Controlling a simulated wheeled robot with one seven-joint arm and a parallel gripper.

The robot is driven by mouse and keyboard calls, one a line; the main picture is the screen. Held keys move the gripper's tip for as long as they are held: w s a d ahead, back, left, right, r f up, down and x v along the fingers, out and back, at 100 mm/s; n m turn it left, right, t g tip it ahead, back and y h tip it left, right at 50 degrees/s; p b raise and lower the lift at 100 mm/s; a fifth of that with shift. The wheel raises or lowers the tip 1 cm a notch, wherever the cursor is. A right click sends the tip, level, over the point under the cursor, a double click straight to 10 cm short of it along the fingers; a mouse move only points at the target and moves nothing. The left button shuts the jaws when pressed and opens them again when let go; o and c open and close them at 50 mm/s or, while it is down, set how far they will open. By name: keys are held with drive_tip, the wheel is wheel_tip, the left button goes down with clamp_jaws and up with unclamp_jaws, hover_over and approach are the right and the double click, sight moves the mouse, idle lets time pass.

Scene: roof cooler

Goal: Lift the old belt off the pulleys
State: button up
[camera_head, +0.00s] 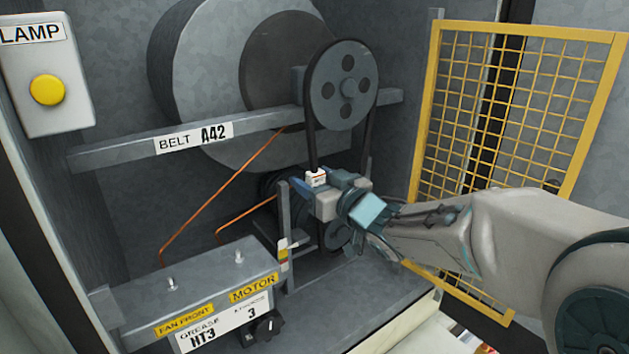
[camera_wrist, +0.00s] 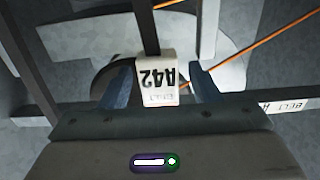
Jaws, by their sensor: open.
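The old belt (camera_head: 309,135) is a dark loop over the large grey upper pulley (camera_head: 348,85) and runs down toward the smaller lower pulley (camera_head: 338,236). My gripper (camera_head: 318,187) is at this strand, between the two pulleys. In the wrist view, its blue fingers (camera_wrist: 161,88) are open on either side of the tag, with gaps. The belt (camera_wrist: 147,32) runs up from the tag there. My gripper partly hides the lower belt run.
A grey crossbar (camera_head: 120,150) labelled BELT A42 passes left of the upper pulley. Orange wires (camera_head: 222,195) hang behind. A motor box (camera_head: 200,295) stands at front left. A yellow mesh guard (camera_head: 510,110) is at the right, behind my arm. A lamp button (camera_head: 47,89) is far left.

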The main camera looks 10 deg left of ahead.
clamp_jaws()
drive_tip(key=shift+r, duration=0.4)
drive_tip(key=shift+r+p, duration=0.4)
drive_tip(key=shift+p, duration=0.15)
idle(0.3)
